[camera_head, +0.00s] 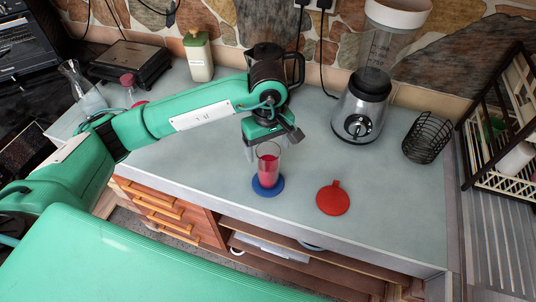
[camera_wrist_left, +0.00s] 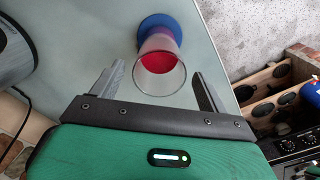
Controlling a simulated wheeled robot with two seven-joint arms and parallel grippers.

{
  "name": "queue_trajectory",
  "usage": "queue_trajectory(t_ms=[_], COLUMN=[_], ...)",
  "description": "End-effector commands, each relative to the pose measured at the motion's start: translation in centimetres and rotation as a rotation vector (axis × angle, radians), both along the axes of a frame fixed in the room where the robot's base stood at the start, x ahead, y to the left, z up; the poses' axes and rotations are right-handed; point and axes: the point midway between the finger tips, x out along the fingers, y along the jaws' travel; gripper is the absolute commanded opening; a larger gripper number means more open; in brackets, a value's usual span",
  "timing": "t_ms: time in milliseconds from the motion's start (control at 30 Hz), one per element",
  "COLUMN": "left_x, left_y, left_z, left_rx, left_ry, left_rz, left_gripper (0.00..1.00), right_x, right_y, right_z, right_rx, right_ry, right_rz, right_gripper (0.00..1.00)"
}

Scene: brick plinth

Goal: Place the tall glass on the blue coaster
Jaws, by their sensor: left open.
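The tall glass (camera_head: 267,165) holds red liquid and stands upright on the blue coaster (camera_head: 268,186) near the counter's front edge. In the left wrist view the glass (camera_wrist_left: 159,72) shows with its rim towards the camera, and the blue coaster (camera_wrist_left: 162,24) shows beyond its base. My left gripper (camera_head: 266,145) is just behind and above the glass. In the left wrist view its two fingers (camera_wrist_left: 158,84) are spread apart on either side of the glass, with gaps between. My right gripper is not in view.
A red coaster (camera_head: 333,199) lies to the right of the blue one. A blender (camera_head: 362,108) and a black wire basket (camera_head: 425,138) stand farther right. A kettle (camera_head: 290,68) and a bottle (camera_head: 199,57) stand behind my left arm. The counter's right front is clear.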

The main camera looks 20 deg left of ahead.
Motion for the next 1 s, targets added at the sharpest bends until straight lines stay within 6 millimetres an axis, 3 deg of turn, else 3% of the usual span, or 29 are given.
queue_trajectory(t_ms=[100,400,633,1000], left_x=[0.1,0.1,0.0,0.0], left_y=[0.0,0.0,0.0,0.0], left_z=[2.2,7.3,8.8,9.0], left_rx=[0.000,0.001,0.000,0.000], left_ry=[-0.007,-0.004,-0.001,0.000], left_rz=[-0.001,0.000,0.000,0.000], left_gripper=[0.78,0.78,0.78,0.78], right_x=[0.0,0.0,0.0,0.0], right_y=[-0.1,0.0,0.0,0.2], right_z=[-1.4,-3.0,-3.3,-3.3], right_rx=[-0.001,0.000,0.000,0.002], right_ry=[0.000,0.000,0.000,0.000], right_rz=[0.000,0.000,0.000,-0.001], right_gripper=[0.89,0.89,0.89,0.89])
